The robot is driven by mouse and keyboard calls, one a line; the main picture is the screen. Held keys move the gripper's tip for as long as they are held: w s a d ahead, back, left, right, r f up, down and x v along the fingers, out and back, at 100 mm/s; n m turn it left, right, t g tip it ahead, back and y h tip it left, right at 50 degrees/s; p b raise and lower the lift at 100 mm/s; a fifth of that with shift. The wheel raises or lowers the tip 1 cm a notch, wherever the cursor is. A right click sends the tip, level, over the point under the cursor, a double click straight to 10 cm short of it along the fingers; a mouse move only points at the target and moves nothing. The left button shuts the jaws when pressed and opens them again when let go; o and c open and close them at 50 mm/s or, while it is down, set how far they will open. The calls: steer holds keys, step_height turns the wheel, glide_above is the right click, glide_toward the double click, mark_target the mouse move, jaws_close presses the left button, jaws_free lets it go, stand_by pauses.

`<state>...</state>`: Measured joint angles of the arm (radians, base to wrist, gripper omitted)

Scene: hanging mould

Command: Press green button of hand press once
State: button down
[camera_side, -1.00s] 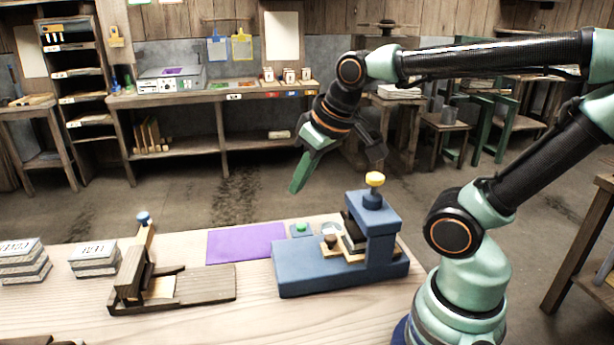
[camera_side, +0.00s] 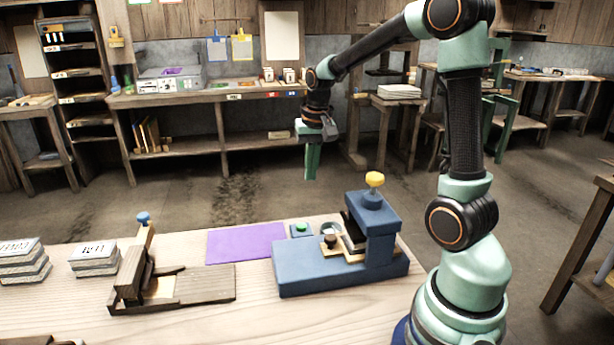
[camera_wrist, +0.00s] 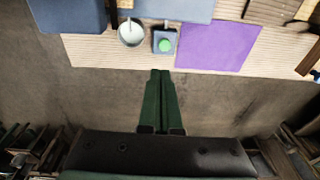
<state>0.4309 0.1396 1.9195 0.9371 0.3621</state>
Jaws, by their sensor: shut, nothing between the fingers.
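The green button (camera_side: 301,227) sits on a small blue-grey block at the far edge of the table, beside the hand press. It also shows in the wrist view (camera_wrist: 165,45), beyond my fingertips. The hand press (camera_side: 340,262) is blue, with a yellow-topped knob (camera_side: 375,180) on its upright. My gripper (camera_side: 311,178) points straight down, shut and empty, well above the button's height. In the wrist view my green fingers (camera_wrist: 160,72) lie together, with their tips over the floor just short of the table edge.
A purple sheet (camera_side: 246,243) lies next to the button block. A pale round dish (camera_wrist: 131,33) stands on the button's other side. A wooden device (camera_side: 170,285) and stacked grey blocks (camera_side: 95,259) stand farther left on the table. The air around my gripper is clear.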

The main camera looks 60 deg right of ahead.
mark_target(304, 226)
steer(key=shift+f, duration=0.15)
steer(key=f, duration=0.4)
steer(key=w+f, duration=0.1)
steer(key=f, duration=0.4)
steer(key=w+f, duration=0.1)
steer(key=f, duration=0.3)
steer(key=shift+w+f, duration=0.1)
steer(key=shift+f, duration=0.2)
steer(key=shift+f, duration=1.15)
steer(key=shift+r, duration=0.1)
step_height(304, 226, up, 15)
steer(key=s, duration=0.1)
steer(key=shift+s+d+f, duration=0.15)
steer(key=shift+s+f, duration=0.05)
steer(key=shift+s, duration=0.1)
